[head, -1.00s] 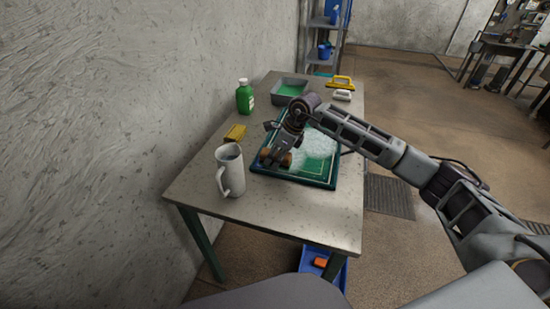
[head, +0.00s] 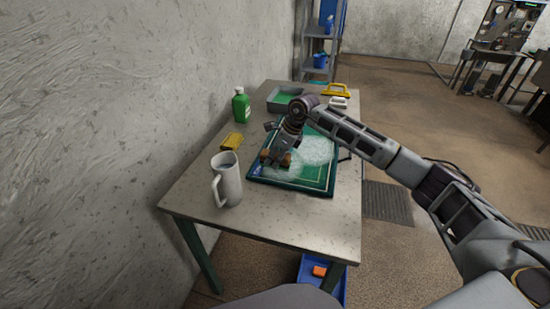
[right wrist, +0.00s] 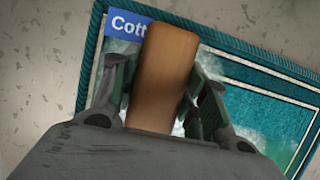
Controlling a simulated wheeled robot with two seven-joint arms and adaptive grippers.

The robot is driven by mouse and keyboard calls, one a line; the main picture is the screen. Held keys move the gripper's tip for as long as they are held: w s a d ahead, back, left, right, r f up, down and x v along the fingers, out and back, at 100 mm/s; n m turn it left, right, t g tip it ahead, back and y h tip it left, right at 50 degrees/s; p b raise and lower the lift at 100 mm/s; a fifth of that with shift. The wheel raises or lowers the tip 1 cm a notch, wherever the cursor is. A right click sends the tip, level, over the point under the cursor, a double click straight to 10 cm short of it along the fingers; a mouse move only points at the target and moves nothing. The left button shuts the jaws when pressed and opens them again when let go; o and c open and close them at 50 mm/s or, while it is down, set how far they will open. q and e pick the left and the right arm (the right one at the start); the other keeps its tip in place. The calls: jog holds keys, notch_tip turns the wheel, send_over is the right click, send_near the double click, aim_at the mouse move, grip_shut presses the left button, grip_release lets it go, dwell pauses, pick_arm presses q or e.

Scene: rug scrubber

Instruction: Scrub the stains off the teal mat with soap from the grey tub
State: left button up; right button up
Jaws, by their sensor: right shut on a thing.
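The teal mat (head: 318,182) lies on the table with white suds over its middle and far part. A blue label reading "Cott" (right wrist: 124,28) shows at its corner in the right wrist view. My right gripper (head: 277,156) is over the mat's left part, shut on a brown wooden-backed brush (right wrist: 165,65). The brush is low over the mat; whether its bristles touch is hidden. The grey tub (head: 286,107) with green liquid stands at the far end of the table. My left gripper is not in view.
A white pitcher (head: 227,182) stands at the near left of the mat, with a yellow sponge (head: 231,141) and green bottle (head: 241,105) beyond. A yellow-handled tool (head: 336,90) and a white-handled brush (head: 338,102) lie at the far right. A blue bin (head: 309,280) is below.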

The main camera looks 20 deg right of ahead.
jog(key=shift+w+d+f+b, duration=0.1)
jog(key=shift+w+d+b, duration=0.15)
jog(key=shift+w+d, duration=0.45)
jog(key=shift+w+d+f+b, duration=0.15)
jog(key=shift+w+d, duration=0.25)
jog(key=shift+w, duration=0.45)
jog(key=shift+s, duration=0.1)
jog(key=shift+s+a+p, duration=0.15)
jog(key=shift+s+a, duration=0.45)
jog(key=shift+s, duration=0.25)
jog(key=shift+s+a+p, duration=0.15)
jog(key=shift+s+a, duration=0.45)
jog(key=shift+s, duration=0.25)
jog(key=shift+s+a, duration=0.1)
jog(key=shift+s, duration=0.05)
jog(key=shift+s+a+r, duration=0.1)
jog(key=shift+s+a, duration=0.45)
jog(key=shift+s, duration=0.2)
jog(key=shift+s+a+r, duration=0.1)
jog(key=shift+s+a, duration=0.4)
jog(key=shift+s, duration=0.25)
jog(key=shift+w+d, duration=0.1)
jog(key=shift+w, duration=0.05)
jog(key=shift+w+d+f+b, duration=0.15)
jog(key=shift+w+d+b, duration=0.1)
jog(key=shift+w+d, duration=0.45)
jog(key=shift+w+d+f+b, duration=0.15)
jog(key=shift+w+d, duration=0.25)
jog(key=shift+w, duration=0.45)
